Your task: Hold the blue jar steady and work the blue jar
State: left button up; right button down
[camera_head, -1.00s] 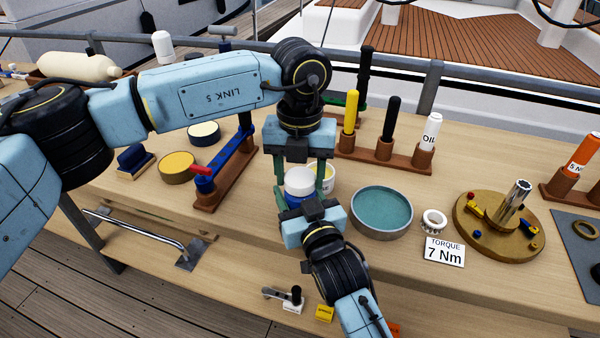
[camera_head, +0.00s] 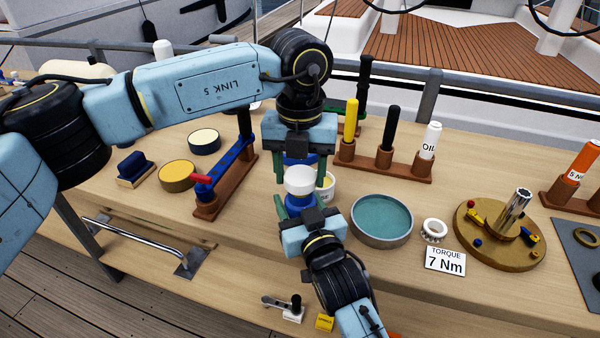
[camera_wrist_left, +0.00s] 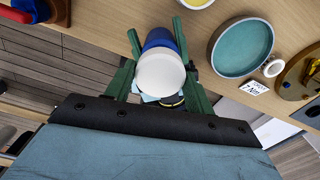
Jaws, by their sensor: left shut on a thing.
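The blue jar (camera_head: 299,201) shows in the head view as a white upper part (camera_head: 300,181) over a blue lower part. My left gripper (camera_head: 301,172) points down from above, its green fingers on either side, shut on it. A blue part also shows between these fingers, above the white; I cannot tell how the parts join. In the left wrist view a white disc (camera_wrist_left: 160,73) hides part of the blue body (camera_wrist_left: 158,40) between the fingers. My right gripper (camera_head: 297,205) reaches the lower part from the near side; its grip is largely hidden.
A teal dish (camera_head: 382,218) stands right of the jar, with a white ring (camera_head: 434,229) and a torque card (camera_head: 444,259) beyond. A white cup (camera_head: 327,187) is close behind the jar. A tool rack (camera_head: 226,190) stands to the left. The bench's near edge lies below.

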aim_at(300, 174)
pick_arm(q)
notch_tip(300, 174, up, 3)
jog(key=shift+r, duration=0.2)
pick_arm(e)
jog(key=shift+c, duration=2.4)
grip_release()
